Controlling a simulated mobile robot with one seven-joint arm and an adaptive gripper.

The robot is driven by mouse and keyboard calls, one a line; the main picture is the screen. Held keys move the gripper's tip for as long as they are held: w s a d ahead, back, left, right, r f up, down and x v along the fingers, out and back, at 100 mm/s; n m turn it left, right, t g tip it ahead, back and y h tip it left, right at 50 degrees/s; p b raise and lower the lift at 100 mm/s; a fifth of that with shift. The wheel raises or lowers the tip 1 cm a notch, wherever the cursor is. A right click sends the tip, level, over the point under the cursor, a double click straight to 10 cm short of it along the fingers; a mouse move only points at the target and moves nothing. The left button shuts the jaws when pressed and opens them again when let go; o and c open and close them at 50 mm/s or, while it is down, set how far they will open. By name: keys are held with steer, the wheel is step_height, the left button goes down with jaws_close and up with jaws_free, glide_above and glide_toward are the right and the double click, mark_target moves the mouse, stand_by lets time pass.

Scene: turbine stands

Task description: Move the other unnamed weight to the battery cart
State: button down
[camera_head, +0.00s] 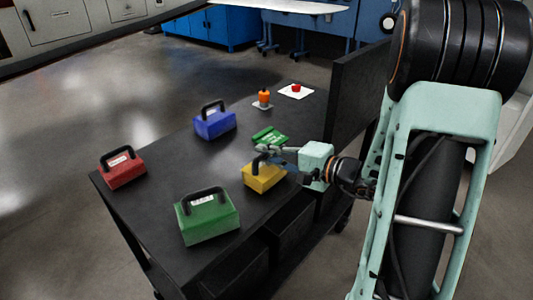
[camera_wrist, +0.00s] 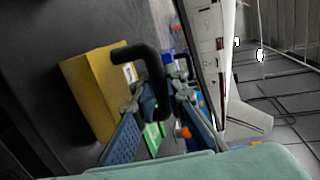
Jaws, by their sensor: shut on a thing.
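My gripper (camera_head: 268,158) is shut on the black handle of the yellow weight (camera_head: 262,180), which appears to rest on the dark cart top (camera_head: 160,215). In the wrist view the two blue finger pads (camera_wrist: 157,85) sit on either side of the handle, and the yellow weight (camera_wrist: 90,88) shows to the left. A blue weight (camera_head: 214,124), a red weight (camera_head: 122,170) and a green weight (camera_head: 207,218) stand on the same cart. Each has a black handle with a white label, too small to read.
A flat green item (camera_head: 270,136) lies just behind the yellow weight. An orange cylinder (camera_head: 264,96) and a red object on a white plate (camera_head: 296,90) are at the cart's far end. A dark upright panel (camera_head: 352,95) edges the right side. Blue cabinets (camera_head: 232,28) stand behind, across open floor.

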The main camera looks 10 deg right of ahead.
steer(key=shift+f+b, duration=0.25)
steer(key=shift+b, duration=0.2)
stand_by(0.4)
steer(key=c, duration=1.7)
jaws_free()
steer(key=shift+b+v, duration=0.5)
steer(key=shift+v, duration=3.1)
